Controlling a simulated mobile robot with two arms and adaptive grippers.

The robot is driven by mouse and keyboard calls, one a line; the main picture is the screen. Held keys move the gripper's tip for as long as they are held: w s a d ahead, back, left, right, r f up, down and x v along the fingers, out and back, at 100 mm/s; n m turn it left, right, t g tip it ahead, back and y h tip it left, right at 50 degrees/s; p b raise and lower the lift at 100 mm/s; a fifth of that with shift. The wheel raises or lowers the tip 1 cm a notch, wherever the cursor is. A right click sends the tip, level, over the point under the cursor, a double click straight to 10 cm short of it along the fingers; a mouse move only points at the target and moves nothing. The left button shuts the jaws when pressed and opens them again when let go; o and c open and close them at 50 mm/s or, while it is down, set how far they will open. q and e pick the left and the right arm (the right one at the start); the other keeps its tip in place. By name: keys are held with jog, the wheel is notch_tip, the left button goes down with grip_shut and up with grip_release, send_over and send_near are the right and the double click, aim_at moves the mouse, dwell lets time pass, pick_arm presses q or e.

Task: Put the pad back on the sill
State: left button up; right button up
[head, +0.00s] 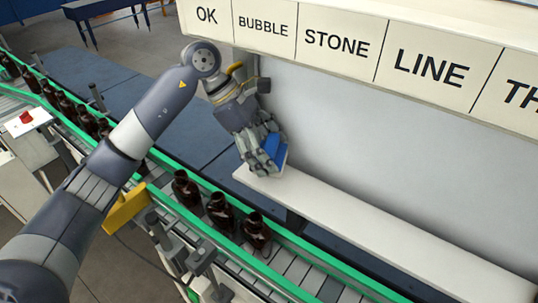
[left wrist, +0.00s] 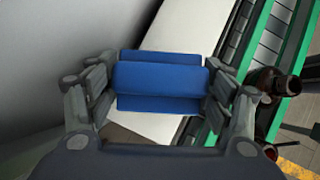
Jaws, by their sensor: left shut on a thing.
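My left gripper (head: 264,157) is shut on a blue pad (head: 277,150), at the left end of the white sill (head: 370,217). In the left wrist view the pad (left wrist: 160,78) sits between the two fingers of the gripper (left wrist: 161,85), with the white sill (left wrist: 180,32) behind it. I cannot tell whether the pad touches the sill. The visible rest of the sill is bare. My right gripper is in neither view.
Several amber bottles (head: 221,211) stand on the green-railed conveyor (head: 284,263) in front of the sill. A pale wall panel (head: 385,140) rises behind the sill. Above it hangs a sign row (head: 335,42) reading OK, BUBBLE, STONE and LINE. A red button (head: 26,117) is at far left.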

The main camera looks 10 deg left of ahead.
pick_arm(q)
notch_tip(320, 180, down, 3)
jog(key=shift+f+p, duration=0.15)
jog(key=shift+p, duration=0.85)
jog(key=shift+f, duration=0.1)
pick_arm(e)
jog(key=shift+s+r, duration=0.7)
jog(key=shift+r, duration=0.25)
pick_arm(q)
jog(key=shift+f, duration=0.15)
jog(key=o, duration=0.8)
jog(key=shift+c, duration=0.2)
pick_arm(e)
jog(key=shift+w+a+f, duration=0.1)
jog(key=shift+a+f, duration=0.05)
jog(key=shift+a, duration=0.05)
